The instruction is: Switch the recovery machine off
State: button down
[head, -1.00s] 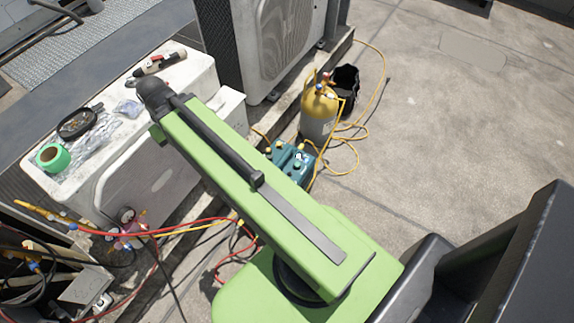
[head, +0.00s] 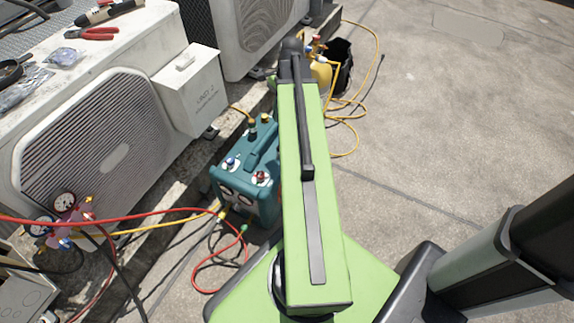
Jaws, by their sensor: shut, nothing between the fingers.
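The recovery machine (head: 268,205) is a teal box with a top handle, standing on the ground left of my green arm link. A blue knob (head: 231,162) and a red knob (head: 260,177) show on its upper face, with round white markings below. I cannot make out its power switch or the switch's position. Hose fittings stick up at its back, and hoses meet its lower front. My arm link hides its right side. My gripper is out of view.
A condenser (head: 95,135) stands at the left, with red pliers (head: 92,34) on top. A gauge manifold (head: 65,218) with red and yellow hoses lies front left. A yellow cylinder (head: 321,72) stands behind my arm.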

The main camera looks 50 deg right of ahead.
jog(key=s+d+f+m+t+b, duration=0.1)
jog(key=s+d+f+m+b, duration=0.3)
jog(key=s+d+f+m, duration=0.1)
jog(key=s+d+f, duration=0.1)
jog(key=d+f, duration=0.1)
jog(key=d, duration=0.1)
jog(key=shift+s+f, duration=0.25)
jog(key=shift+s, duration=0.1)
jog(key=b, duration=1)
send_near(278, 153)
jog(key=d+f, duration=0.1)
jog(key=f, duration=0.2)
jog(key=d+f, duration=0.1)
jog(key=f, duration=0.1)
jog(key=shift+s+d+f, duration=0.35)
jog(key=shift+s, duration=0.05)
jog(key=shift+w+a, duration=0.3)
jog(key=shift+a, duration=0.05)
